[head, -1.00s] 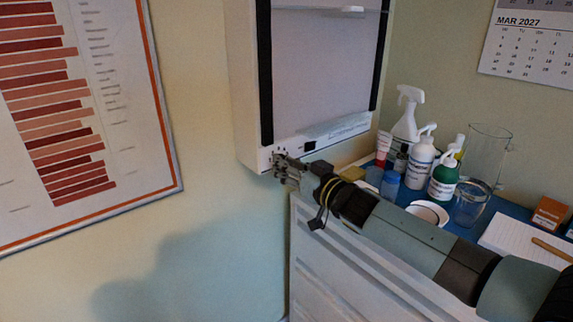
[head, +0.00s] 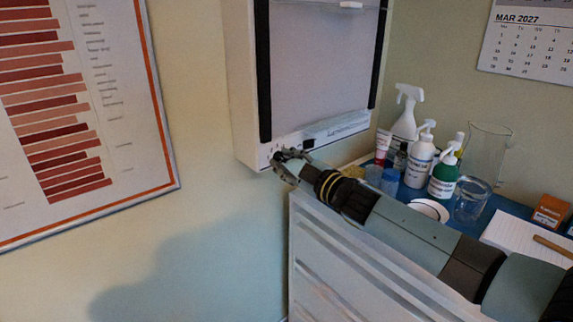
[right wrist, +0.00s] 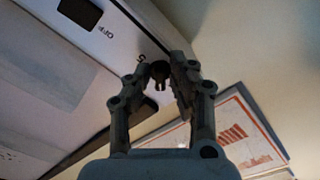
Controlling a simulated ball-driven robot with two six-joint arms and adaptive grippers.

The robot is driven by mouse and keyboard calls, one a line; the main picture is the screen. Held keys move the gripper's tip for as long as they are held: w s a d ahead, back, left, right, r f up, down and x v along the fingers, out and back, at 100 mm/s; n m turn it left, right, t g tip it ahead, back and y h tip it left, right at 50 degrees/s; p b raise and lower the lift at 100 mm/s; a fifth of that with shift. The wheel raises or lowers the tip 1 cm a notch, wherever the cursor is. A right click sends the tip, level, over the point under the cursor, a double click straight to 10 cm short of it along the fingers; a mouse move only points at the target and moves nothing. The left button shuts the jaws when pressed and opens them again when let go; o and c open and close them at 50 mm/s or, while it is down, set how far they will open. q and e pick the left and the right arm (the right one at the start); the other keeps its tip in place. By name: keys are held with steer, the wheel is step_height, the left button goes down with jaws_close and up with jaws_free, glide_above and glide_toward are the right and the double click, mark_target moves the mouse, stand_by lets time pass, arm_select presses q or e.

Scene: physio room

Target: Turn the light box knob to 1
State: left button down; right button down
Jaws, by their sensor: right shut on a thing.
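The light box (head: 320,70) hangs on the wall, with a pale panel between dark side strips. Its knob (right wrist: 160,70) is a small dark piece near the end of the lower front strip, seen in the right wrist view. My right gripper (head: 284,158) is at the box's lower left corner. In the right wrist view its two fingers (right wrist: 161,77) are closed around the knob. In the head view the gripper mostly hides the knob. The number it points to cannot be read. My left gripper is not in view.
A dark switch (right wrist: 80,12) sits on the same strip. Below right, a blue-topped cabinet holds a spray bottle (head: 405,118), pump bottles (head: 420,160), a glass jar (head: 472,200) and a notepad (head: 520,240). My right arm passes over its front. A framed chart (head: 85,110) hangs left.

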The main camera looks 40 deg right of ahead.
steer(key=n+b, duration=0.1)
steer(key=n, duration=0.5)
steer(key=shift+n, duration=0.3)
stand_by(0.4)
steer(key=c, duration=1.4)
jaws_free()
steer(key=shift+r, duration=0.1)
steer(key=s, duration=0.8)
steer(key=s+d, duration=0.1)
steer(key=s, duration=0.3)
